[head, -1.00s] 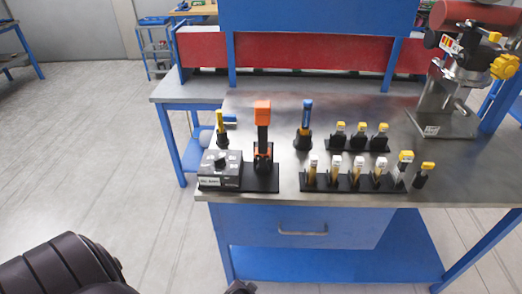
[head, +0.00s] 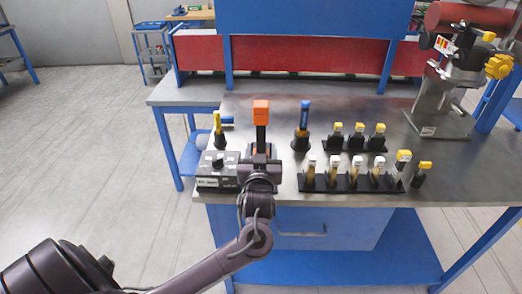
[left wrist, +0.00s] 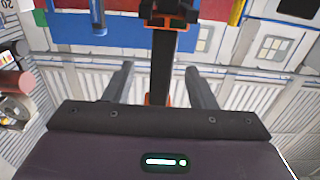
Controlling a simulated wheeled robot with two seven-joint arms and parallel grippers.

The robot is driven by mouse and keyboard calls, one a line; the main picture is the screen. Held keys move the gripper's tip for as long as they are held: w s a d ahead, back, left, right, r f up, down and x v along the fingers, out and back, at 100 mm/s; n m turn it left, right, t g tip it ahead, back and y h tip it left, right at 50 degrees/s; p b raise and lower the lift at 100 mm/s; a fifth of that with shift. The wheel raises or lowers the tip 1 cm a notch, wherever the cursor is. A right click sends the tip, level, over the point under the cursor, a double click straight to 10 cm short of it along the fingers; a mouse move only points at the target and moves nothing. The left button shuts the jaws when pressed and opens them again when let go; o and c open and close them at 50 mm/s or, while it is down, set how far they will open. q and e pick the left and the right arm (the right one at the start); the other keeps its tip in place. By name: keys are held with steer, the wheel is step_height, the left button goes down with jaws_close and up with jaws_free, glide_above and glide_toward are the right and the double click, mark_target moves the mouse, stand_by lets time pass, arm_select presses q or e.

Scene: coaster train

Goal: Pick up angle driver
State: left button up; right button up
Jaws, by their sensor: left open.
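The orange-and-black tool, which I take to be the angle driver (head: 261,115), stands upright in its dark holder on the bench, orange head at the top. My left gripper (head: 260,162) is in front of its lower part and hides that and most of the holder. In the left wrist view the tool's black shaft (left wrist: 163,62) runs between the two spread fingers of my left gripper (left wrist: 162,75), with a gap on each side. The fingers are open and not closed on it. My right gripper is not in view.
A black control box (head: 216,170) stands just left of the gripper. A yellow-topped tool (head: 218,130) and a blue-topped tool (head: 302,125) flank the driver. Racks of yellow- and white-capped tools (head: 345,183) stand to the right. The metal bench (head: 460,180) is bare at the front right.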

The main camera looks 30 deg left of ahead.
mark_target(261, 135)
arm_select(q)
steer(key=p+x, duration=0.2)
steer(key=x, duration=0.4)
steer(key=shift+w+a+r, duration=0.15)
steer(key=shift+a, duration=0.1)
steer(key=shift+w+a, duration=0.1)
steer(key=shift+w, duration=0.15)
steer(key=shift+c, duration=0.4)
steer(key=shift+s, duration=0.1)
steer(key=c, duration=0.7)
jaws_close()
